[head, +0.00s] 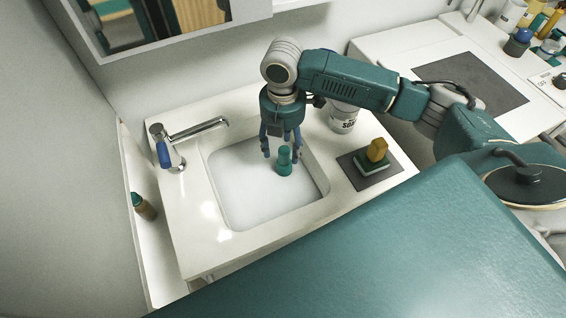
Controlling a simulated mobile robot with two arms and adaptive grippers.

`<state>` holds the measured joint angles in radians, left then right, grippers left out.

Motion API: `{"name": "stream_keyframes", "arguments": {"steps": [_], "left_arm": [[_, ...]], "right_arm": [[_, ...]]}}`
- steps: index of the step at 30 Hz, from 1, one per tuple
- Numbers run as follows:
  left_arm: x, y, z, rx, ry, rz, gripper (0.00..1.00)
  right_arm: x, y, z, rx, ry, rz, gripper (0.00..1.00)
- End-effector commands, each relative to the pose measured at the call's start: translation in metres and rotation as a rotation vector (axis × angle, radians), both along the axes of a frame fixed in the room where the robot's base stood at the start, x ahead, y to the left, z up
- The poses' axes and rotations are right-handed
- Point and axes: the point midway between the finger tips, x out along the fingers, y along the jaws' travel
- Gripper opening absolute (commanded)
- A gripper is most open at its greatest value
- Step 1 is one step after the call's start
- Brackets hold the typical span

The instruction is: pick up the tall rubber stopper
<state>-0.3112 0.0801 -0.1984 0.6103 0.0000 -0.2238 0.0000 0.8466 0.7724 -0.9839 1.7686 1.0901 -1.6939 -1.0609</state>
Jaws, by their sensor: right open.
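The tall rubber stopper (284,166) is a small teal-green piece with a wider base and a narrower top. It stands upright in the white sink basin (240,200), toward its right side. My right gripper (281,151) points down over the basin, with its blue-grey fingers open around or just behind the stopper's top. I cannot tell whether a finger touches it. My left gripper is not in view.
A faucet with a blue handle (163,153) stands left of the basin. A soap container (343,118) stands behind right. A green block with a yellow piece (377,150) sits on a grey mat (352,178). A small bottle (143,207) stands at the left.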

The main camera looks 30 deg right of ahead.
Motion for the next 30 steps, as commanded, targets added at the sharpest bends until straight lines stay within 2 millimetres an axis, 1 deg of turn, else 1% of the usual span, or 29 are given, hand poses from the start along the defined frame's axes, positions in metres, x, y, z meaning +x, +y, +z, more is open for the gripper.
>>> {"name": "stream_keyframes", "arguments": {"steps": [1,5,8,12,15,18,23,24,26,27,29,30], "left_arm": [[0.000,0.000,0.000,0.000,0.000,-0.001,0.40],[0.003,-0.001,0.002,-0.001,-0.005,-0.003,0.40],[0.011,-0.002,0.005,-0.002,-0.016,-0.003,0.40],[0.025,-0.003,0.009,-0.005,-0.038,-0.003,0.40],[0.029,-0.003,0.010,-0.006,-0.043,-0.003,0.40],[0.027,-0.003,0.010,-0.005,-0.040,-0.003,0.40],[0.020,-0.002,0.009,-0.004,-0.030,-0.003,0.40],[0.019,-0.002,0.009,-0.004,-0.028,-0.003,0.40],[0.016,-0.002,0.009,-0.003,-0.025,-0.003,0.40],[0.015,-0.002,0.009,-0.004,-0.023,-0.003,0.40],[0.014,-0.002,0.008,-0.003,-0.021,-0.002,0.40],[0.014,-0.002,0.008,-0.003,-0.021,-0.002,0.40]], "right_arm": [[-0.001,0.000,-0.005,0.000,0.002,0.000,0.55],[-0.001,-0.001,-0.013,-0.001,0.002,0.001,0.55],[-0.002,-0.003,-0.025,-0.001,0.004,0.000,0.55],[-0.003,-0.004,-0.048,-0.001,0.003,0.000,0.55],[-0.003,-0.004,-0.058,0.000,0.001,0.001,0.55],[-0.002,-0.005,-0.062,-0.002,-0.002,0.001,0.55],[-0.002,-0.004,-0.062,-0.002,-0.002,0.002,0.55],[-0.002,-0.004,-0.062,-0.002,-0.002,0.001,0.53],[-0.002,-0.004,-0.062,-0.001,-0.001,0.001,0.41],[-0.002,-0.004,-0.062,-0.001,-0.001,0.001,0.33],[-0.002,-0.004,-0.062,-0.001,-0.001,0.001,0.21],[-0.002,-0.004,-0.062,-0.001,-0.001,0.001,0.14]]}}
